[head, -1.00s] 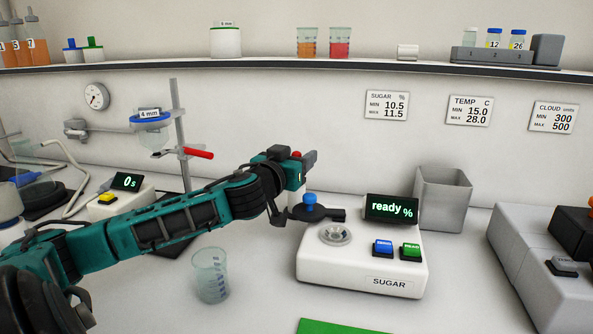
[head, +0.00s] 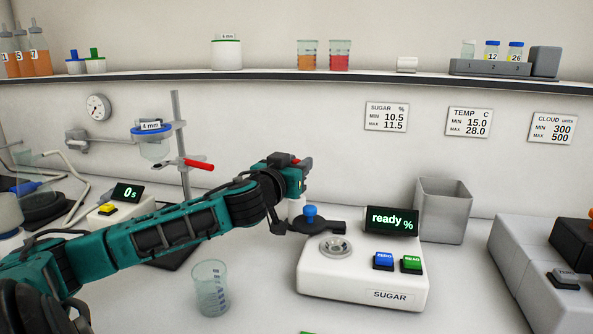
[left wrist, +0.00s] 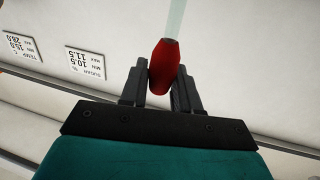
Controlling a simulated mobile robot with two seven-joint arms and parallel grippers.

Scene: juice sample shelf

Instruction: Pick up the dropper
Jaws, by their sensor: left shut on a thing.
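The dropper shows in the left wrist view as a red bulb (left wrist: 163,68) with a clear tube running up out of the top of the frame. My left gripper (left wrist: 162,85) is shut on the red bulb, with one finger on each side. In the head view, my left gripper (head: 303,170) is behind the white sugar meter, above its back left corner. There a little red shows at the fingers, and most of the dropper is hidden or too small to tell. My right gripper is in neither view.
A stand with a funnel (head: 155,143) is behind my arm. A shelf (head: 380,80) spans the wall.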

